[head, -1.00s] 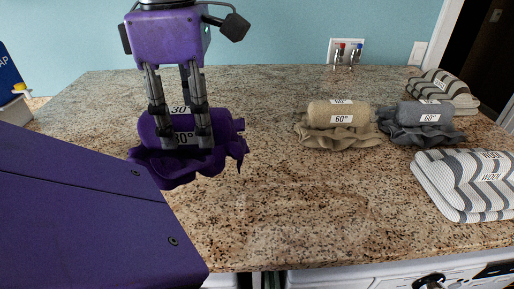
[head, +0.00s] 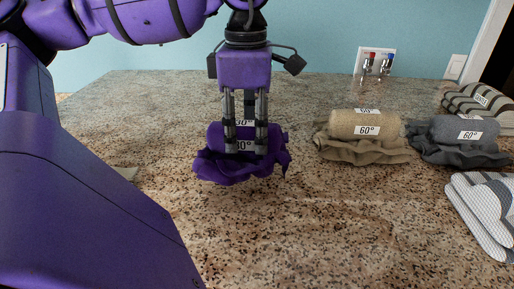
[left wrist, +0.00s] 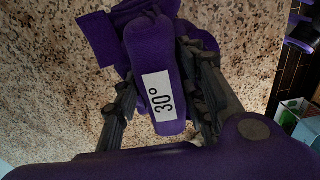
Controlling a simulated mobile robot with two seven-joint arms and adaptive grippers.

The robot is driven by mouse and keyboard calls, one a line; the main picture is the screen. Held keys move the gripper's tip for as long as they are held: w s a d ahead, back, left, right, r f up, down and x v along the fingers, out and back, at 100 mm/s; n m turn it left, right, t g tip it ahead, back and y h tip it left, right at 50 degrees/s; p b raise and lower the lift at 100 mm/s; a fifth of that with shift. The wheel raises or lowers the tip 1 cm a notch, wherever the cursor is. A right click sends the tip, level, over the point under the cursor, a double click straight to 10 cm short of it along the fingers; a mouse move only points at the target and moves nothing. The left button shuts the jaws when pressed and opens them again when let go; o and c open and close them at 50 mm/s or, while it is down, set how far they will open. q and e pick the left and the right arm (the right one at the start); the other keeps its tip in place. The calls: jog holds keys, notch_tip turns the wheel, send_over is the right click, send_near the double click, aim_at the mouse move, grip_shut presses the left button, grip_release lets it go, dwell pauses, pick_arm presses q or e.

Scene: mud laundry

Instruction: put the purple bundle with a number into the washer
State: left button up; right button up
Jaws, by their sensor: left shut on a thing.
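The purple bundle (head: 271,141) has a white label reading 30°, with ruffled cloth at its base. My left gripper (head: 246,150) points down and is shut on it, one finger on each side of the label. In the left wrist view the bundle (left wrist: 150,55) lies between the two fingers (left wrist: 162,105), with the 30° label plain to see. I cannot tell whether the bundle touches the counter or hangs just above it. The washer's opening does not show in the current views. My right gripper is not in view.
On the granite counter (head: 300,235) stand a tan 60° bundle (head: 362,122), a grey 60° bundle (head: 455,133), a striped bundle (head: 480,100) and a striped wool bundle (head: 485,205). Taps (head: 377,66) are on the back wall. The counter's middle front is clear.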

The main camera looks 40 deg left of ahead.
aim_at(250, 146)
pick_arm(q)
jog(key=shift+w+f, duration=0.2)
jog(key=shift+f, duration=0.05)
notch_tip(250, 146, down, 3)
jog(key=shift+w+r, duration=0.1)
jog(key=shift+w, duration=0.05)
jog(key=shift+a+f, duration=0.1)
jog(key=shift+f, duration=0.2)
jog(key=o, duration=1.3)
jog(key=shift+f, duration=0.1)
jog(key=shift+c, duration=0.2)
